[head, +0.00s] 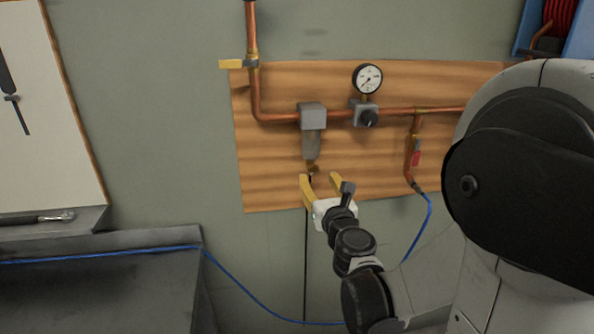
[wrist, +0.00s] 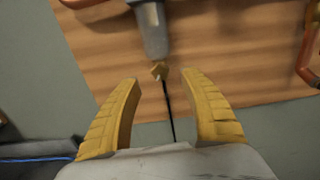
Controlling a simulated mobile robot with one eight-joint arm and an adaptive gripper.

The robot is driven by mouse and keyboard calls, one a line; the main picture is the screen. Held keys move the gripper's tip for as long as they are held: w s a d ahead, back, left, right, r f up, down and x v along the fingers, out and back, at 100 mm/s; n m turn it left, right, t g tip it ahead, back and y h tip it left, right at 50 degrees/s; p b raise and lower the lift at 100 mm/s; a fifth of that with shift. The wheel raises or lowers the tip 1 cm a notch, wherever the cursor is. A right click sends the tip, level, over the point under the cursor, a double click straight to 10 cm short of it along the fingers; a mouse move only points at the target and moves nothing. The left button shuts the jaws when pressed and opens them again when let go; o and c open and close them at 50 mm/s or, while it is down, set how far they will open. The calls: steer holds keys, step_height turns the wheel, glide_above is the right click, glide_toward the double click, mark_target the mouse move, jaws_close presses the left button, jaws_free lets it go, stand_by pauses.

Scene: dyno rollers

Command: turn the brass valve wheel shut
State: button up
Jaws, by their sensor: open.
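A small brass piece (head: 312,167), which looks like the valve wheel, sits under the grey bowl of a filter unit (head: 312,118) on the wooden board. It also shows in the wrist view (wrist: 160,70), just beyond and between the fingertips. My gripper (head: 320,178) is open, with its two yellow fingers pointing up towards the brass piece. In the wrist view the gripper (wrist: 160,78) has nothing between its fingers except a thin black line behind them. I cannot tell whether a finger touches the brass piece. Its turn position is too small to read.
Copper pipe (head: 285,117) runs along the wooden board (head: 270,170), with a pressure gauge (head: 367,79) and a black knob (head: 369,118) to the right. A yellow lever (head: 231,64) is at upper left. A blue hose (head: 428,222) hangs at right. A dark bench (head: 100,285) stands at lower left.

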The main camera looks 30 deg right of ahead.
mark_target(314, 170)
steer(key=x, duration=0.5)
steer(key=shift+w+b, duration=0.2)
steer(key=shift+b, duration=0.2)
jaws_close()
